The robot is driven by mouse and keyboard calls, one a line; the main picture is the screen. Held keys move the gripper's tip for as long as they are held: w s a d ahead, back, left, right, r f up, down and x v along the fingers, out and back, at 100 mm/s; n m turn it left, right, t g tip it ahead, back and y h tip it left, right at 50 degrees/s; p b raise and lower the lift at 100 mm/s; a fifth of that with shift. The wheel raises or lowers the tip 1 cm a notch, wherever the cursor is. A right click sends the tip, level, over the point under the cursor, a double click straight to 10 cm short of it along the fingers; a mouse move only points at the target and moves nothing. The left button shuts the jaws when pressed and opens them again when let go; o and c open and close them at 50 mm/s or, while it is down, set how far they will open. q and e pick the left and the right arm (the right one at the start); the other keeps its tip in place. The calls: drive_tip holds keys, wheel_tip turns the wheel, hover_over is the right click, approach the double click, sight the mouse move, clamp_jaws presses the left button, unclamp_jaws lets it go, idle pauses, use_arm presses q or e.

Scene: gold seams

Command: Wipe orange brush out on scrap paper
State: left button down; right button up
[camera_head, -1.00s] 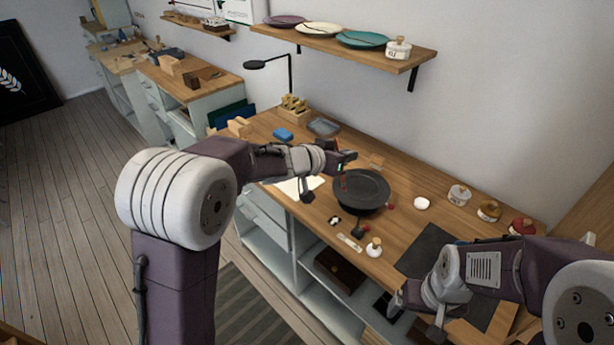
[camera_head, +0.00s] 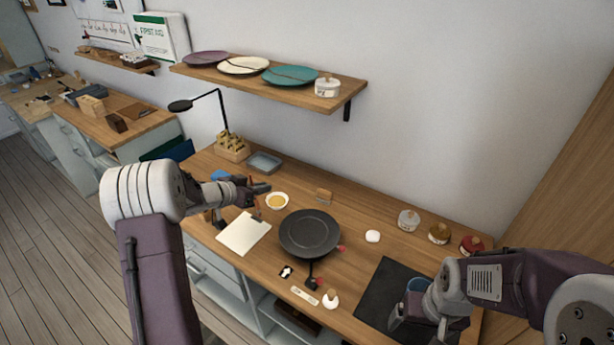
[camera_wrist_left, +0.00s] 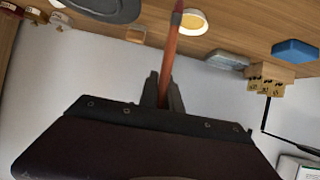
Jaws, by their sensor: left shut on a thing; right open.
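My left gripper (camera_head: 262,189) is shut on an orange-handled brush (camera_head: 258,212) and holds it above the bench, near the far right corner of the paper. In the left wrist view the brush (camera_wrist_left: 171,50) stands between the fingers (camera_wrist_left: 163,92); its far end runs out of the picture. The white scrap paper (camera_head: 243,234) lies flat near the bench's front edge. I cannot tell whether the brush tip touches anything. A white bowl with yellow-gold contents (camera_head: 277,200) sits just right of the gripper. My right gripper (camera_head: 418,325) is open over the dark mat's front edge.
A round black pan-like plate (camera_head: 310,233) stands right of the paper. Several lidded jars (camera_head: 438,233) line the back right. A grey tray (camera_head: 264,162) and wooden holder (camera_head: 231,148) are behind.

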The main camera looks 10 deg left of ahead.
drive_tip(key=f+b, duration=0.4)
drive_tip(key=b, duration=0.1)
drive_tip(key=shift+s+f, duration=0.2)
drive_tip(key=shift+f, duration=0.05)
use_arm(q)
drive_tip(key=s+a+f+n+y, duration=0.1)
drive_tip(key=a+f, duration=0.4)
drive_tip(key=a, duration=0.1)
drive_tip(key=shift+s+a+t+y, duration=0.2)
drive_tip(key=shift+s+t+y, duration=0.1)
drive_tip(key=shift+s+y, duration=0.1)
use_arm(e)
drive_tip(key=shift+w+r, duration=0.1)
drive_tip(key=shift+r+p, duration=0.3)
use_arm(q)
drive_tip(key=s+a+p, duration=0.2)
drive_tip(key=a+p, duration=0.1)
drive_tip(key=a, duration=0.2)
drive_tip(key=shift+a, duration=0.35)
use_arm(e)
wheel_tip(320, 180, up, 3)
drive_tip(key=shift+r, duration=0.15)
